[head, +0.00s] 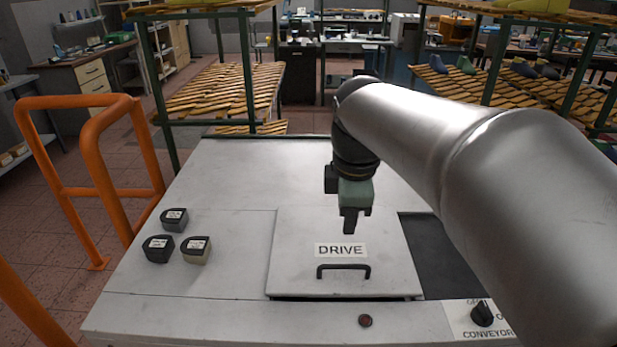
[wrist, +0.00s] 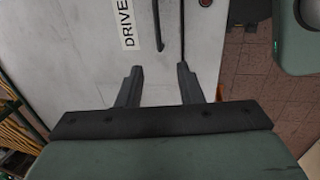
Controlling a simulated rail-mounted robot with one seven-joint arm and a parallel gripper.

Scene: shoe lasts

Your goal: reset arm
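My gripper (head: 351,222) hangs from my arm above the white worktop in the head view, over the back part of the hatch labelled DRIVE (head: 300,248). In the wrist view my gripper (wrist: 160,83) shows two dark fingers standing apart with nothing between them. The hatch's black handle (head: 343,268) lies in front of the gripper; it also shows in the wrist view (wrist: 157,25), beyond the fingers. The gripper appears to be clear of the handle. The hatch lies flat.
Three dark labelled blocks (head: 174,220) sit on the worktop's left (head: 225,180). A red button (head: 365,320) and a black CONVEYOR knob (head: 482,314) are on the front edge. An orange railing (head: 117,175) stands at left. Slatted racks (head: 225,85) stand behind. A dark opening (head: 440,255) lies right of the hatch.

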